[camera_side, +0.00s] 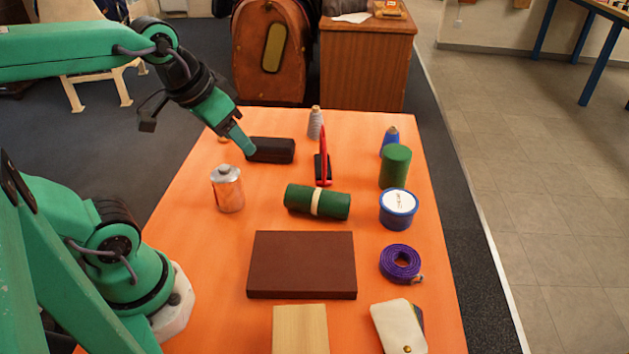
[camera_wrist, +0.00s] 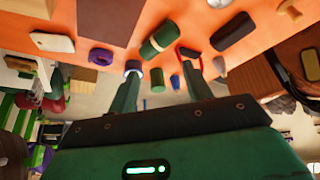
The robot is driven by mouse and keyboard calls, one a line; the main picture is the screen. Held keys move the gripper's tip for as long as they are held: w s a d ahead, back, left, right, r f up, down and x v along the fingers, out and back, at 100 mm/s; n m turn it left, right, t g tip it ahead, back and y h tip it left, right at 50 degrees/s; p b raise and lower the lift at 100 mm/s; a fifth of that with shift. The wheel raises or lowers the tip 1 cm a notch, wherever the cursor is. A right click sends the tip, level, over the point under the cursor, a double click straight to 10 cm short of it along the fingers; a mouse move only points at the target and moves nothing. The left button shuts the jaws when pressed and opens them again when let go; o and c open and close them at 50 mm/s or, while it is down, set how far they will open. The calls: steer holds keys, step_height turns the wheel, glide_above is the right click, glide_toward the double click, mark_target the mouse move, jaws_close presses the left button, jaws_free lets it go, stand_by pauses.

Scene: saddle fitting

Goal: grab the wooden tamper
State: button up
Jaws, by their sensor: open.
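The wooden tamper seems to be the small tan piece (camera_side: 223,139) near the far left edge of the orange table, left of a dark pouch. It is mostly hidden behind my arm in the side view. A tan turned shape, likely the same piece, shows at the upper right of the wrist view (camera_wrist: 290,9). My gripper (camera_side: 247,150) appears in front of the pouch's left end in the side view. In the wrist view my gripper (camera_wrist: 162,68) has its two fingers apart with nothing held between them. The tamper lies off to the right of the fingers there.
A brown slab (camera_side: 302,264) lies nearer.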

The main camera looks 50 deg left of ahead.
steer(key=w+a+n+g+y, duration=0.1)
steer(key=w+a+n+g, duration=0.15)
steer(key=w+a, duration=1.4)
steer(key=a+f+g, duration=0.1)
steer(key=a+f, duration=0.4)
steer(key=a, duration=0.3)
steer(key=a+f+n+g, duration=0.1)
steer(key=a+f, duration=0.4)
steer(key=a, duration=0.3)
steer(key=a+f+g+h, duration=0.1)
steer(key=a+f, duration=0.4)
steer(key=a, duration=0.3)
steer(key=shift+s+a+n, duration=0.3)
steer(key=shift+a+n, duration=0.05)
steer(key=shift+s+a+f, duration=0.1)
steer(key=shift+a+f, duration=0.1)
steer(key=shift+f, duration=3.9)
